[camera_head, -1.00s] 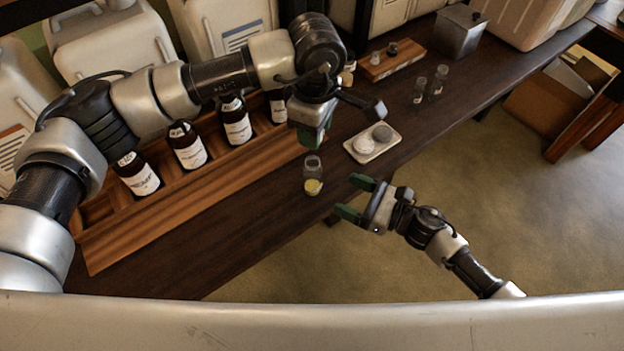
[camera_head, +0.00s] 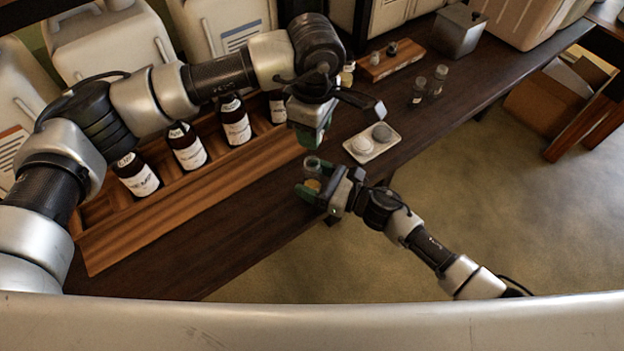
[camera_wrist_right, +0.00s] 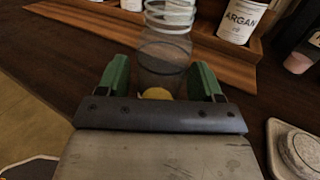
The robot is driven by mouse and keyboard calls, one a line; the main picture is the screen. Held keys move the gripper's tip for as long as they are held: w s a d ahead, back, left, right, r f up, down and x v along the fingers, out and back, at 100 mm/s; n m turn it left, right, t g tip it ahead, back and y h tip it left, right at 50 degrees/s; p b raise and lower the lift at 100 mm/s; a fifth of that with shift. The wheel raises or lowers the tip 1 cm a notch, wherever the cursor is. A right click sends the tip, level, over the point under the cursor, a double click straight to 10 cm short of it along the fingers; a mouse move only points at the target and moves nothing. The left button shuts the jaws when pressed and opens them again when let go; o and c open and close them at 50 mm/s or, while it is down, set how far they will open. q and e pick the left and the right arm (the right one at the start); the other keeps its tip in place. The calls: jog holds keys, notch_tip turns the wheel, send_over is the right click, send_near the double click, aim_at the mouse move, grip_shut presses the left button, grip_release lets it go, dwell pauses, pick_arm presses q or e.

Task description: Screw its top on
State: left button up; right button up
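A small clear jar (camera_head: 312,167) with yellow contents at its bottom stands near the front edge of the dark table. In the right wrist view, the jar (camera_wrist_right: 163,52) shows a ridged, threaded-looking neck. My right gripper (camera_head: 308,184) is open, with its green fingers on either side of the jar and gaps between fingers and glass. My left gripper (camera_head: 311,134) hangs over the table behind the jar, pointing down. Its fingertips are partly hidden, and I cannot tell whether it holds anything. I cannot clearly make out a top for the jar.
A pale tray (camera_head: 349,148) with two round pieces, white and grey, lies to the right of the jar. A wooden rack (camera_head: 190,200) of labelled brown bottles runs along the left. Two small bottles (camera_head: 418,90) and a metal box (camera_head: 460,30) stand farther right.

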aim_at(314, 162)
grip_shut()
pick_arm(q)
jog(key=shift+f, duration=2.5)
jog(key=shift+f, duration=0.9)
jog(key=shift+f, duration=0.55)
